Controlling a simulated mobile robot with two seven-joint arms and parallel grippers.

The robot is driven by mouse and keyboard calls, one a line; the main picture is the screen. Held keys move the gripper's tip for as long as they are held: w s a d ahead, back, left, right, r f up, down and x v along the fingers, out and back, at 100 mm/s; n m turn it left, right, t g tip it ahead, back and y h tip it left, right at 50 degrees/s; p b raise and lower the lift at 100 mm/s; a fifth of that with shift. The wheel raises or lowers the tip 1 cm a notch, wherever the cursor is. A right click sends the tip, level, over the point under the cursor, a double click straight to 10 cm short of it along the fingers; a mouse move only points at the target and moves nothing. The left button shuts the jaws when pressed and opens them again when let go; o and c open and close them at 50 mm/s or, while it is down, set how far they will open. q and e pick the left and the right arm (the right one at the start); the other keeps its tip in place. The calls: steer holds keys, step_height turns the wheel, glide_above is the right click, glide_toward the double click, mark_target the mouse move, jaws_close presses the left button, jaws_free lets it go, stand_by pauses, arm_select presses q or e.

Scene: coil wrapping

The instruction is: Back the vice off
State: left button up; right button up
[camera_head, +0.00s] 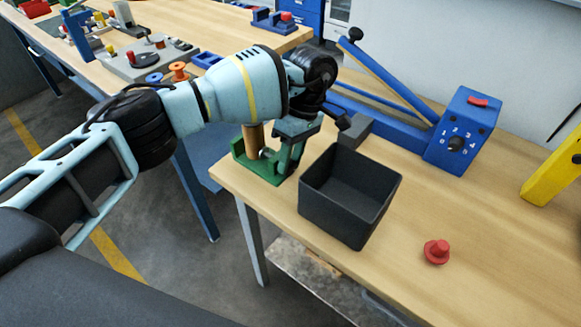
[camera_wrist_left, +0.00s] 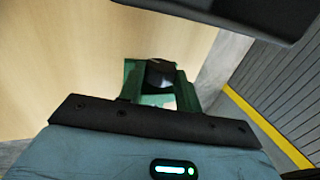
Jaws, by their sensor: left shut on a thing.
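The green vice (camera_head: 266,172) stands at the left corner of the wooden bench, beside the black bin. A brown upright cylinder (camera_head: 252,140) stands at its left part. My left gripper (camera_head: 298,132) reaches over the vice from the left and is shut on a part of it; the arm hides the exact grip. In the left wrist view the green vice (camera_wrist_left: 134,82) shows beyond the gripper, with a dark piece (camera_wrist_left: 161,75) in its middle. My right gripper is not in view.
An open black bin (camera_head: 350,195) stands close right of the vice. A red knob-shaped piece (camera_head: 437,251) lies on the bench (camera_head: 480,245). Behind are a blue frame with a numbered dial box (camera_head: 462,132) and a yellow part (camera_head: 556,172). Another bench (camera_head: 215,30) holds several parts.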

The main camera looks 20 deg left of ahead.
arm_select(q)
steer(key=shift+s+a+r+t+h+p, duration=0.1)
steer(key=shift+s+r+t+h+p, duration=0.1)
steer(key=shift+t+p, duration=0.4)
steer(key=shift+s+a+r+t+h+p, duration=0.1)
steer(key=shift+r+t+p, duration=0.05)
steer(key=shift+t+p, duration=0.4)
steer(key=shift+f+t+p, duration=0.15)
steer(key=shift+t+p, duration=0.15)
steer(key=shift+t, duration=0.15)
steer(key=shift+d+f, duration=0.1)
steer(key=shift+f, duration=0.05)
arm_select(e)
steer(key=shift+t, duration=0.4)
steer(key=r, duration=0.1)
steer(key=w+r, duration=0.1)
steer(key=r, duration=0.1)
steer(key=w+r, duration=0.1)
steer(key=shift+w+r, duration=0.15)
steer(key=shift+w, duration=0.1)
arm_select(q)
steer(key=shift+s+h, duration=0.1)
steer(key=shift+h, duration=0.2)
